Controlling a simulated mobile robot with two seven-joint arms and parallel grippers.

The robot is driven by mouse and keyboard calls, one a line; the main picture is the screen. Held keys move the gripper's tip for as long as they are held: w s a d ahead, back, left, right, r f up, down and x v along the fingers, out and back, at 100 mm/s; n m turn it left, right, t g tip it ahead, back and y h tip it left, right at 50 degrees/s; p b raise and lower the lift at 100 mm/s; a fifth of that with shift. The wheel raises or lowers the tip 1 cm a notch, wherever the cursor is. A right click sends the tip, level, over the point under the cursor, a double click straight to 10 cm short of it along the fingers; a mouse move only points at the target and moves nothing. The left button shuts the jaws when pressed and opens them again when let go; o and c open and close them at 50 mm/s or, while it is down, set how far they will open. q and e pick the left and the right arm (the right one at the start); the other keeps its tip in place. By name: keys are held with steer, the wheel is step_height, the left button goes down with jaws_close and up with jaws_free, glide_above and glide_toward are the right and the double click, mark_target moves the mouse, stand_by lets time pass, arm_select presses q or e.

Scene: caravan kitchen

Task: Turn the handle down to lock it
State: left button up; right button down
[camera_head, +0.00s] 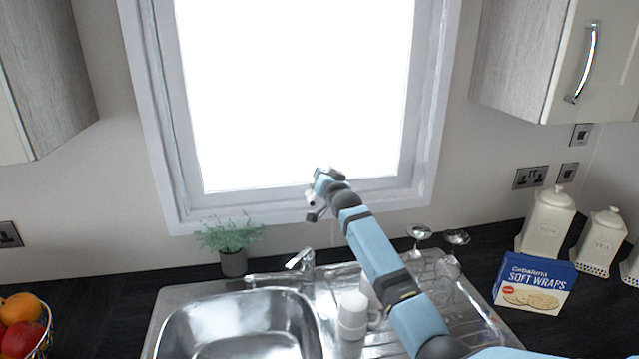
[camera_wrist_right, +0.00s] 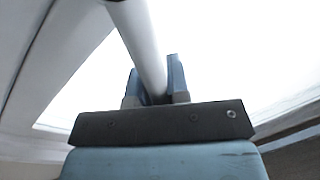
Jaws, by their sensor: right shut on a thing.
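The window handle (camera_wrist_right: 138,38) is a pale grey-white bar that runs from the top of the right wrist view down between my fingers. My right gripper (camera_wrist_right: 156,90) is shut on it, with one blue finger on each side. In the head view my right arm reaches up from the lower right, and its end is in front of the lower part of the bright window (camera_head: 295,90). The handle is hard to make out there behind my wrist, so its angle to the window frame (camera_head: 410,190) cannot be told clearly. My left gripper is not in view.
Below the window are a sink (camera_head: 240,325) with a tap (camera_head: 302,260), a potted plant (camera_head: 232,262), a white cup (camera_head: 352,315) and glasses (camera_head: 420,232). A soft wraps box (camera_head: 535,284) and white canisters (camera_head: 548,222) stand right. Wall cupboards (camera_head: 545,60) flank the window.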

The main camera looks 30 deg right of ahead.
steer(key=s+d+f+m+h+b, duration=0.1)
steer(key=d+f+m+h+b, duration=0.2)
steer(key=f+m, duration=0.4)
steer(key=d+m+b, duration=0.1)
steer(key=m+b, duration=0.1)
steer(key=m, duration=0.5)
steer(key=shift+d+f+m+h, duration=0.2)
steer(key=shift+d+m+h, duration=0.05)
steer(key=shift+m+h, duration=0.05)
steer(key=shift+s, duration=0.1)
steer(key=c, duration=1.1)
jaws_free()
steer(key=shift+s, duration=0.1)
steer(key=v, duration=1.3)
steer(key=shift+s+f+b, duration=0.25)
steer(key=shift+s+b, duration=0.05)
